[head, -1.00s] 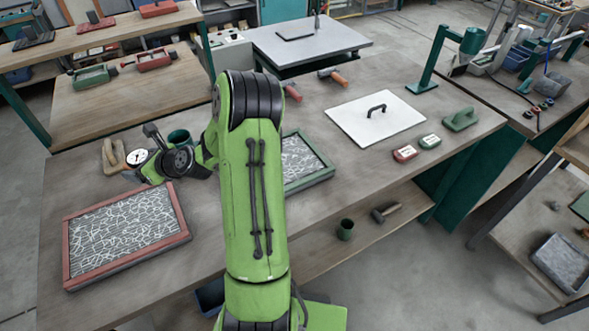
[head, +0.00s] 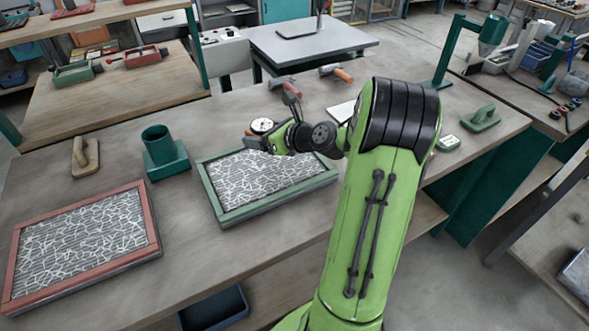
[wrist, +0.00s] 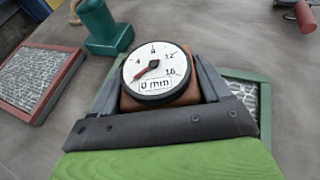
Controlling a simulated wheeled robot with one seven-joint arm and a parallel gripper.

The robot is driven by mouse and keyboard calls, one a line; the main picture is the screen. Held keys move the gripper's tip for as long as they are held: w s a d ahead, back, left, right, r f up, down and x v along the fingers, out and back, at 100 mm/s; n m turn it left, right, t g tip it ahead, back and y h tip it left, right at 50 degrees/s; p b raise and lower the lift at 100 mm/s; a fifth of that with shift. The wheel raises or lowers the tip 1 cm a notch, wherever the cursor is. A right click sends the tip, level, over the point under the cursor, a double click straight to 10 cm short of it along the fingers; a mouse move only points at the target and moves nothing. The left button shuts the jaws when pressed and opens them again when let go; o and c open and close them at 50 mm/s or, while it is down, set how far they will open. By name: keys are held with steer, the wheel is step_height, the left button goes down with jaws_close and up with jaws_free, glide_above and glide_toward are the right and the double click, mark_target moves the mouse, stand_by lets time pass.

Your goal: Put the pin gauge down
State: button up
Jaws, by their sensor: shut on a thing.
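The pin gauge has a round white dial with a red needle, dark rim and brown body. In the wrist view the pin gauge (wrist: 156,72) sits between the two fingers of my gripper (wrist: 160,90), which is shut on it. In the head view the pin gauge (head: 262,126) and my gripper (head: 262,140) appear over the far edge of the green-framed fibre panel (head: 226,217). I cannot tell the exact height above the table. The gauge's underside is hidden.
A red-framed fibre panel (head: 152,222) lies at the left. A green cup on a square base (head: 166,160) and a wooden-handled float (head: 86,158) stand behind it. Hammers (head: 284,84) lie at the back. My arm partly hides a white board (head: 342,111). Bare table lies between the panels.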

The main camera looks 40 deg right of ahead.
mark_target(266, 171)
step_height(266, 171, down, 10)
steer(key=b, duration=0.4)
steer(key=shift+w+a+r, duration=0.1)
steer(key=shift+r, duration=0.05)
steer(key=o, duration=1.3)
steer(key=shift+f, duration=0.2)
steer(key=shift+r, duration=0.1)
